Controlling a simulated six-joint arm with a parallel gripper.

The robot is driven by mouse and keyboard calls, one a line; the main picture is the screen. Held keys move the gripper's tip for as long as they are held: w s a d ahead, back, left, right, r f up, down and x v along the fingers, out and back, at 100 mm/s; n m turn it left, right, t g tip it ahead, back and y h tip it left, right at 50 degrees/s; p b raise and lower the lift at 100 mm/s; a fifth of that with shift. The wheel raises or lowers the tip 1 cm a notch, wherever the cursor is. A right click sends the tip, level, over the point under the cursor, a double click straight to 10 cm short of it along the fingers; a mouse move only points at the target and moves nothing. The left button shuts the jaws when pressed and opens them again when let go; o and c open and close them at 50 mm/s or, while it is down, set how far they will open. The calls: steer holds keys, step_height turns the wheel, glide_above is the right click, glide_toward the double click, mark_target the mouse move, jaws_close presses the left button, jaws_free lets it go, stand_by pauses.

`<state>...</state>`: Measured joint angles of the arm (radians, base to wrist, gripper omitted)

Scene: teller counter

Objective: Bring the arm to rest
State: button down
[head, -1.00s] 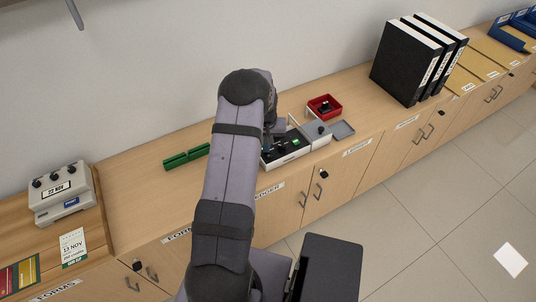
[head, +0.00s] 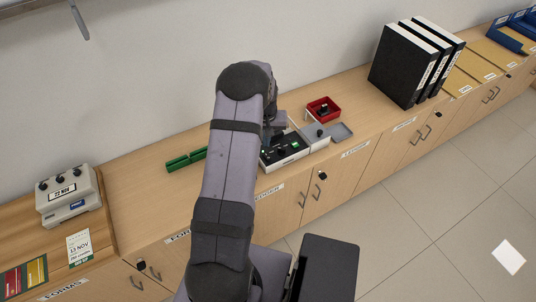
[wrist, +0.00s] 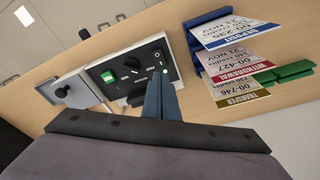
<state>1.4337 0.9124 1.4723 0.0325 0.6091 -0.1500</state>
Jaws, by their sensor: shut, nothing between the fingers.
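My gripper (wrist: 162,98) shows in the wrist view with its two blue-grey fingers together and nothing between them. Its fingertips appear just in front of, or over, the near right part of a white machine (wrist: 135,80) with a black top, a green lit button and dark knobs; I cannot tell the exact gap. In the head view the machine (head: 284,152) stands on the counter right of my arm, partly hidden by it. My fingertips are hidden there.
A grey box (wrist: 72,90) adjoins the machine. A red tray (head: 323,109), black binders (head: 408,65), green holders (head: 186,160) and a date stamp device (head: 68,194) are along the counter.

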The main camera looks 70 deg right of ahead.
steer(key=shift+r+p, duration=0.35)
steer(key=shift+r, duration=0.45)
